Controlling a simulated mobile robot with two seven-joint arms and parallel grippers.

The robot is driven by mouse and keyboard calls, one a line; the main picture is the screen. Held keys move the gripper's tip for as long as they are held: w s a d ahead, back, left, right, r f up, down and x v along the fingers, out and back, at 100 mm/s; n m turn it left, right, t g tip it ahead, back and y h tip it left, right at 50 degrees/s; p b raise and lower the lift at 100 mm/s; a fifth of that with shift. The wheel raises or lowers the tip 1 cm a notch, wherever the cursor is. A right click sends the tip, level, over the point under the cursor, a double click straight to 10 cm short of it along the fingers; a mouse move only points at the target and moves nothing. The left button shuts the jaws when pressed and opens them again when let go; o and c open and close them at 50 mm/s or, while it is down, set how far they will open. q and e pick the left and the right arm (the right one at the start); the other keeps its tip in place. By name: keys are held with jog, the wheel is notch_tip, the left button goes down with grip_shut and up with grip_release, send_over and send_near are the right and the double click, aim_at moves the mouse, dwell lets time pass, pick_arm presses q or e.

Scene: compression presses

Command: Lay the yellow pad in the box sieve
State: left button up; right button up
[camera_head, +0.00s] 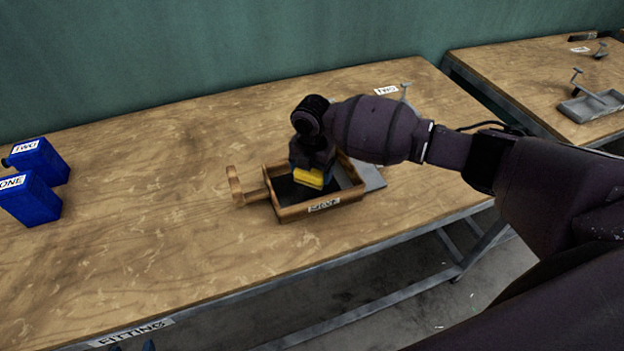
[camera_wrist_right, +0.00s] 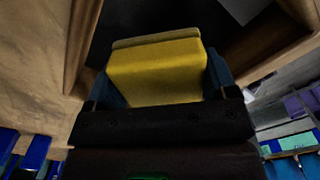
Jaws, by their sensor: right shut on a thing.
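The box sieve (camera_head: 290,211) is a wooden box with a handle at its left, a dark inside and a label on its front wall. It stands on the middle table, and its wooden wall (camera_wrist_right: 82,40) shows in the right wrist view. My right gripper (camera_head: 312,172) points down over its inside, shut on the yellow pad (camera_head: 309,178). In the right wrist view the pad (camera_wrist_right: 158,70) sits between the blue fingers. I cannot tell whether it touches the sieve floor. Two blue fingertips of my left gripper (camera_head: 132,347) show apart at the bottom edge.
Two blue containers, labelled ONE (camera_head: 30,198) and TWO (camera_head: 38,160), stand at the table's left. A grey plate (camera_head: 371,177) lies right behind the sieve. A grey tray (camera_head: 592,106) is on the right table. The wooden tabletop (camera_head: 150,220) is clear left of the sieve.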

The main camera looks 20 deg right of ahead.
aim_at(312, 181)
notch_tip(312, 181, down, 4)
jog(key=shift+r, duration=0.1)
dwell(0.4)
jog(key=o, duration=0.8)
notch_tip(312, 181, up, 12)
jog(key=shift+r, duration=0.1)
dwell(0.4)
